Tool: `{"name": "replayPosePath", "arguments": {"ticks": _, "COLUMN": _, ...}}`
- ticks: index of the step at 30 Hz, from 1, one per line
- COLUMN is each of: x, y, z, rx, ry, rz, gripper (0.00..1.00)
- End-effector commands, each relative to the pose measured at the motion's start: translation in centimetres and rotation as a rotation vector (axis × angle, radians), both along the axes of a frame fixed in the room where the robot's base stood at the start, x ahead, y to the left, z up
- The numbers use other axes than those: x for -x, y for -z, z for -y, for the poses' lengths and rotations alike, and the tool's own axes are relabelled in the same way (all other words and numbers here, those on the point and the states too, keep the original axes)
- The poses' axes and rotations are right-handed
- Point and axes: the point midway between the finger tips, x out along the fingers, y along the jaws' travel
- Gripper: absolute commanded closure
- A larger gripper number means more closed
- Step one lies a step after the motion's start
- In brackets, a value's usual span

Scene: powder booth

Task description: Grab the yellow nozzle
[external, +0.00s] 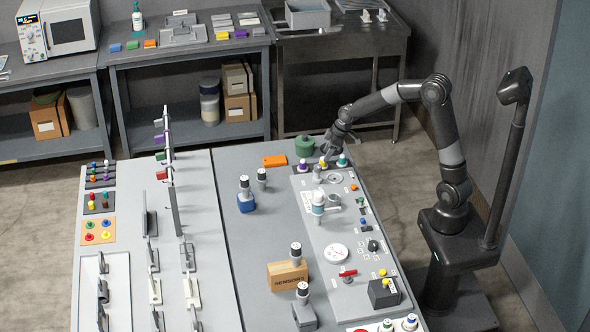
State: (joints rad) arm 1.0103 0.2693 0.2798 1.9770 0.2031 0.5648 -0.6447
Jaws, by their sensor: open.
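The yellow nozzle (323,163) is a small yellow-topped piece at the far end of the light grey panel on the right table. It stands between a purple nozzle (303,167) on its left and a teal nozzle (342,160) on its right. My gripper (328,152) points down just above and behind the yellow nozzle, very close to it. The fingers are open, but they are small and dark here. I cannot tell whether they touch or straddle the nozzle.
A green round container (305,146) and an orange block (274,161) stand close by on the left. A white-and-blue dispenser (318,205) stands nearer on the panel. The grey tabletop (262,235) has free room left of the panel.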

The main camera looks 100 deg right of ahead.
Motion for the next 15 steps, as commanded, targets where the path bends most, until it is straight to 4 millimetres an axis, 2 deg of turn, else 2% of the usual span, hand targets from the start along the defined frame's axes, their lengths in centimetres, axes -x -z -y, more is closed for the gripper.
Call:
{"name": "replayPosePath", "arguments": {"ticks": 7, "x": -1.4, "y": 3.3, "z": 0.3, "rx": -0.003, "ry": 0.000, "rz": -0.002, "gripper": 0.49}}
{"name": "replayPosePath", "arguments": {"ticks": 15, "x": -1.7, "y": 4.1, "z": 0.4, "rx": 0.000, "ry": -0.001, "rz": -0.001, "gripper": 0.49}}
